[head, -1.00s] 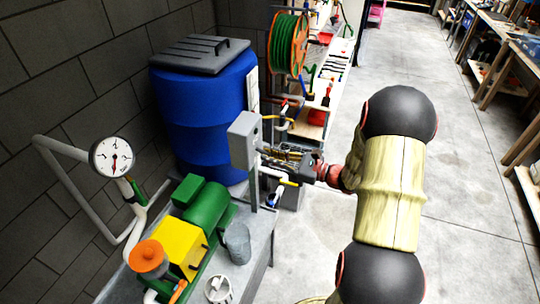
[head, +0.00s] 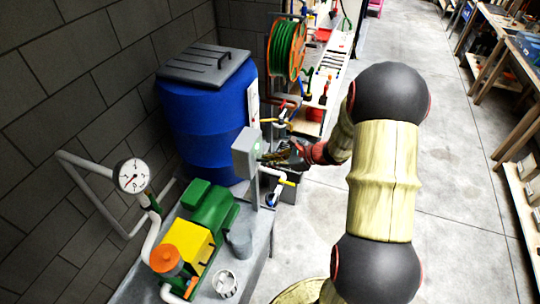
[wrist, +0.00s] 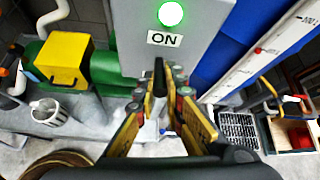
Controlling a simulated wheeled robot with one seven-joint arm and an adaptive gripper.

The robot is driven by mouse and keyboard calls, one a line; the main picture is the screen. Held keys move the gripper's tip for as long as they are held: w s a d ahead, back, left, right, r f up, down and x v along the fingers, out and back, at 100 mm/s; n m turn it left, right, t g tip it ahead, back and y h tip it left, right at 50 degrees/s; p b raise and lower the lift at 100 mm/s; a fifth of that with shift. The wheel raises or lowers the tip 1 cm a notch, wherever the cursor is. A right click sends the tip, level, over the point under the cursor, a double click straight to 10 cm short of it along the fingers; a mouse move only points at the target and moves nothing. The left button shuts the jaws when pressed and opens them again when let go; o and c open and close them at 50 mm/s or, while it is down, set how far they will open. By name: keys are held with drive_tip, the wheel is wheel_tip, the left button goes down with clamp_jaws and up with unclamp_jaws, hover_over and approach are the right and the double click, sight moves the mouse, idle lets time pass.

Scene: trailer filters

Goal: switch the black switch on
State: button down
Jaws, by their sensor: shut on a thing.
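The grey switch box (head: 246,152) stands on a post at the edge of the bench in the head view. In the wrist view the box (wrist: 205,50) carries a lit green lamp (wrist: 170,13) above a white label (wrist: 164,38) reading ON. The black switch (wrist: 158,72) is a small upright lever low on the box. My gripper (wrist: 162,90) is shut on the black switch, with one finger on each side. In the head view my gripper (head: 278,157) reaches the box from the right. The lever's lower end is hidden between the fingers.
A pressure gauge (head: 131,176) is on a white pipe. A blue barrel (head: 203,110) stands behind. The floor (head: 450,170) at right is clear.

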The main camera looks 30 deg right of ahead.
drive_tip(key=shift+r+g+h+p, duration=0.3)
drive_tip(key=shift+g+p, duration=0.2)
drive_tip(key=shift+p, duration=0.25)
drive_tip(key=c, duration=1.9)
unclamp_jaws()
drive_tip(key=v, duration=1.1)
drive_tip(key=shift+s+d+r, duration=0.1)
drive_tip(key=shift+s+r, duration=0.1)
drive_tip(key=shift+r, duration=0.1)
